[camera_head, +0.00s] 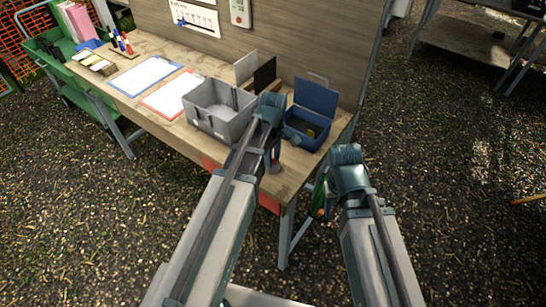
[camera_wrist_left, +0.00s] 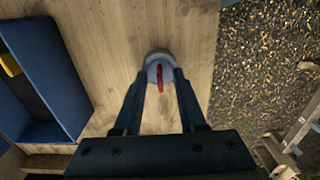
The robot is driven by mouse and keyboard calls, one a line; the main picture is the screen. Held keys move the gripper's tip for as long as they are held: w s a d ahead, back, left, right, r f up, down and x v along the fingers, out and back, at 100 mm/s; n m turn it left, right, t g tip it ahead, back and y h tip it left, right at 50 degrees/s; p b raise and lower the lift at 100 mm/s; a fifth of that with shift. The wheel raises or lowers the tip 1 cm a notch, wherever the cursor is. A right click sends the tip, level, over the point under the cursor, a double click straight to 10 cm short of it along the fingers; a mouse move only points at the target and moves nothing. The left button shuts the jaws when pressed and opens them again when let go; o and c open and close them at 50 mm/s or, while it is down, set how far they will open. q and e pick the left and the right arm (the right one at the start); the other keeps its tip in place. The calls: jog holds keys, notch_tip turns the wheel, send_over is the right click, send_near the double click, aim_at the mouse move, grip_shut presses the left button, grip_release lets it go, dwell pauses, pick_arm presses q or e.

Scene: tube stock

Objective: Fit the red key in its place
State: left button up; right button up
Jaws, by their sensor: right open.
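The red key (camera_wrist_left: 160,77) is a thin red piece at a round grey base (camera_wrist_left: 156,60) on the wooden table, in the left wrist view. I cannot tell whether it is seated in the base or just above it. My left gripper (camera_wrist_left: 163,73) has its fingers apart on both sides of the key, with gaps between. In the head view my left gripper (camera_head: 273,160) points down over the base (camera_head: 274,168) near the table's front right corner. My right gripper (camera_head: 325,190) is off the table's right end, its fingers mostly hidden.
An open blue box (camera_head: 306,134) stands behind the base; it also shows in the left wrist view (camera_wrist_left: 70,75). A grey bin (camera_head: 207,120) stands to its left. Red and blue framed sheets (camera_head: 165,98) lie further left. A board (camera_head: 320,30) rises behind the table.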

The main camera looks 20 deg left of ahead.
dwell(0.3)
pick_arm(q)
notch_tip(320, 180, up, 14)
jog(key=p, duration=1.3)
jog(key=shift+p, duration=0.4)
jog(key=shift+f, duration=0.15)
jog(key=s+d+f+m+b, duration=0.3)
jog(key=s+d+m, duration=0.2)
jog(key=s+m, duration=0.2)
jog(key=s+d+f+m+y+b, duration=0.1)
jog(key=s+d+f+m+b, duration=0.2)
jog(key=m, duration=0.7)
jog(key=s+d, duration=0.2)
jog(key=s, duration=0.2)
jog(key=shift+s+d+m, duration=0.15)
jog(key=shift+d+m, duration=0.1)
jog(key=shift+m, duration=0.15)
jog(key=shift+c, duration=0.2)
